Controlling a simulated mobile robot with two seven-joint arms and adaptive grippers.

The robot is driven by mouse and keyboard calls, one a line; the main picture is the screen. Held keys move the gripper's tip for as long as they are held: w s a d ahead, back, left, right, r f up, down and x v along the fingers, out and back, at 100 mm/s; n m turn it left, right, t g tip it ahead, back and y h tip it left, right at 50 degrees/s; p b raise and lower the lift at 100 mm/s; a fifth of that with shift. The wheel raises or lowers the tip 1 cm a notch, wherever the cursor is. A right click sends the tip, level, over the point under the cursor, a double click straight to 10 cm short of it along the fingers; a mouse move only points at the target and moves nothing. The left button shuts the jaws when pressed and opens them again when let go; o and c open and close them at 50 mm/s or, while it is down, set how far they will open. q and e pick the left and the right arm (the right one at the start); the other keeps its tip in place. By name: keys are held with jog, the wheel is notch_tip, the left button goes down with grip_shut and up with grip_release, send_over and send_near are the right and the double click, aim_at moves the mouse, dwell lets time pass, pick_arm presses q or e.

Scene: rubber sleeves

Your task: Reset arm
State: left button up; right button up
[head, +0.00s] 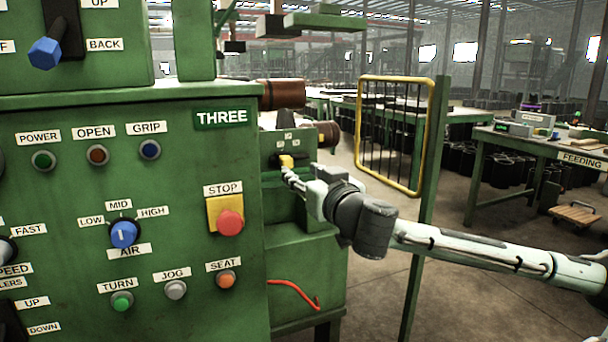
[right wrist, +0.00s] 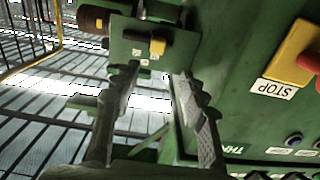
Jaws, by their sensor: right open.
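My right arm comes in from the right in the head view. My right gripper (head: 290,174) is at a small green panel (head: 288,142) on the machine's side, close to a yellow block-shaped handle (head: 286,160). In the right wrist view the gripper (right wrist: 158,82) is open, its two fingers apart with nothing held between them. The yellow handle (right wrist: 157,46) shows just beyond the fingertips, on a dark slot in the panel (right wrist: 125,48). I cannot tell whether a finger touches it. My left gripper is not in view.
The green machine marked THREE (head: 150,210) fills the left, with a red stop button (head: 230,223) and several knobs. A yellow-framed guard (head: 359,130) and green post (head: 424,210) stand behind my right arm. A feeding table (head: 530,145) is at the right.

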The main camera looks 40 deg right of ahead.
jog(key=s+d+f+g, duration=0.15)
jog(key=f+g, duration=0.25)
jog(key=f, duration=1.1)
jog(key=s+f+g, duration=0.3)
jog(key=f, duration=1.2)
jog(key=s+a+f+n+g+y, duration=0.1)
jog(key=s+a+f+n+g, duration=0.1)
jog(key=s+a+f, duration=0.4)
jog(key=s+a+f+n+g+y, duration=0.1)
jog(key=s+a+f+g, duration=0.4)
jog(key=s+f, duration=1.1)
notch_tip(320, 180, down, 5)
jog(key=shift+a+r+n+g+y, duration=0.1)
jog(key=shift+a+n+g+y, duration=0.25)
jog(key=shift+a+n, duration=0.4)
jog(key=shift+a, duration=0.2)
jog(key=shift+c, duration=0.6)
jog(key=shift+c, duration=0.5)
jog(key=shift+d, duration=0.2)
